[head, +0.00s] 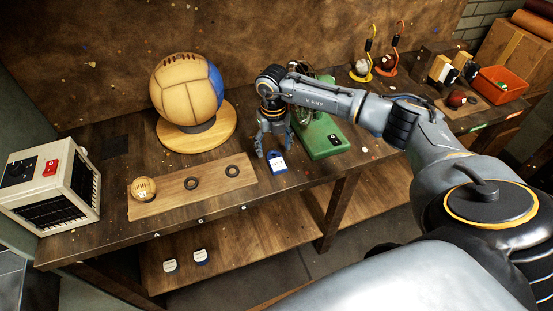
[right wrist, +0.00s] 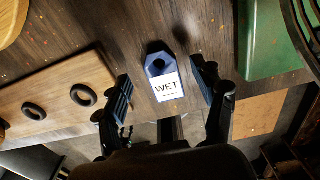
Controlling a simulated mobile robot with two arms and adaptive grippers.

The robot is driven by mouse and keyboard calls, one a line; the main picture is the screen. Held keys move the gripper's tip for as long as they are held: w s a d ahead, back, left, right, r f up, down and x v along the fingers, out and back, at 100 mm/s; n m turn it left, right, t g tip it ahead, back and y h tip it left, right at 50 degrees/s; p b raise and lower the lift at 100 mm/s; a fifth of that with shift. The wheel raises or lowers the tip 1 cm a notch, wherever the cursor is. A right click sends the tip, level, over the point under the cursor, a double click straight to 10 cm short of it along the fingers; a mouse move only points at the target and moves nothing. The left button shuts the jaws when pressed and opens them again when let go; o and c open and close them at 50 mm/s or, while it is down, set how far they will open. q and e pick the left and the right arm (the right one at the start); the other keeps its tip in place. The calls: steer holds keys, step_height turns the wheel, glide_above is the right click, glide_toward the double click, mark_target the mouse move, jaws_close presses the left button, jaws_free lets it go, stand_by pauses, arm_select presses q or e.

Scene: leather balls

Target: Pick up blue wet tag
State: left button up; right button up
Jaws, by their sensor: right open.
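The blue wet tag (head: 277,163) lies on the wooden workbench near its front edge. In the right wrist view the tag (right wrist: 160,75) shows a blue top with a hole and a white label reading "WET". My right gripper (head: 272,146) is above it in the head view. In the right wrist view my right gripper (right wrist: 162,90) is open, with one finger on each side of the tag and a gap on both sides. Nothing is between the fingers in its grasp. My left gripper is not in view.
A wooden board (head: 165,205) with two black rings and a small ball lies to the left. A green machine base (head: 322,137) stands close on the right. A large ball (head: 180,90) sits on a round stand behind. Two tags (head: 200,257) lie on the lower shelf.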

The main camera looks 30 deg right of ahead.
steer(key=shift+f, duration=1.25)
steer(key=c, duration=1)
steer(key=shift+c, duration=0.2)
steer(key=shift+r, duration=0.2)
